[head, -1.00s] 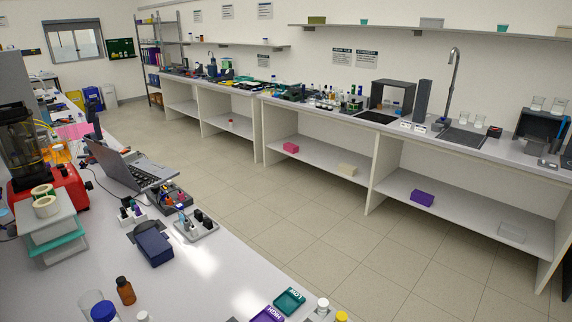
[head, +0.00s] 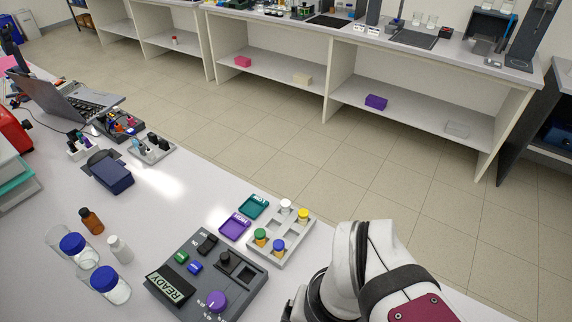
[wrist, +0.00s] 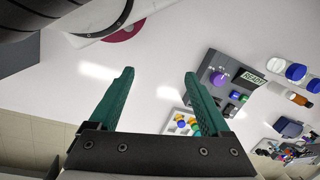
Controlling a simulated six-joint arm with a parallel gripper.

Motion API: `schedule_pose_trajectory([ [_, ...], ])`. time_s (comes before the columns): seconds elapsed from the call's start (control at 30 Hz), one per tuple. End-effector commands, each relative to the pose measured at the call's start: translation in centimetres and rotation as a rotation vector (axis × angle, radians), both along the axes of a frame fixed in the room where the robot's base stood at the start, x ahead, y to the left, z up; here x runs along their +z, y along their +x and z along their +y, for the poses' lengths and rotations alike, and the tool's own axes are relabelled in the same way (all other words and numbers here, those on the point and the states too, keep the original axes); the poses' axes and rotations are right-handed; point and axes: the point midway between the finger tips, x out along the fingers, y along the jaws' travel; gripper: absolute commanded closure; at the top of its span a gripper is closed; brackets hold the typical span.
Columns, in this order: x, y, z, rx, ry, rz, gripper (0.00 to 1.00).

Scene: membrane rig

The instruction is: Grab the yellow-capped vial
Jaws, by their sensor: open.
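The yellow-capped vial (head: 303,217) stands upright in the far right spot of a light grey rack (head: 268,254) in the head view. White-capped (head: 285,206), green-capped (head: 260,237) and blue-capped (head: 279,247) vials share the rack. In the wrist view, my gripper (wrist: 159,73) has its two green fingers spread apart with nothing between them. The rack (wrist: 169,127) lies beyond the right finger there, which partly hides it; its caps are small. My gripper is apart from the yellow-capped vial.
A dark control box with a READY display (head: 170,287) stands left of the rack. Purple (head: 235,226) and teal (head: 254,206) trays lie behind it. Blue-capped jars (head: 109,284) and a brown bottle (head: 91,221) stand farther left. The bench edge runs just behind the rack.

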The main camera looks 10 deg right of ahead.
Motion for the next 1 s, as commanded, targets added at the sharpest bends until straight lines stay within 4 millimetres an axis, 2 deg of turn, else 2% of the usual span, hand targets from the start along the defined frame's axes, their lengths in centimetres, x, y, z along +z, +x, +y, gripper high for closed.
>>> schedule_pose_trajectory([
  [0.2,0.0,0.0,0.0,0.0,0.0,0.0,0.2],
  [0.37,0.0,0.0,0.0,0.0,0.0,0.0,0.49],
  [0.6,0.0,0.0,0.0,0.0,0.0,0.0,0.49],
  [0.67,-0.3,0.6,0.0,0.002,-0.002,-0.011,0.49],
  [0.77,-2.0,4.6,-0.4,0.013,-0.021,-0.091,0.49],
  [0.9,-6.7,14.7,-1.3,-0.014,-0.076,-0.334,0.49],
  [1.0,-10.0,21.0,-2.8,-0.059,-0.149,-0.529,0.49],
])
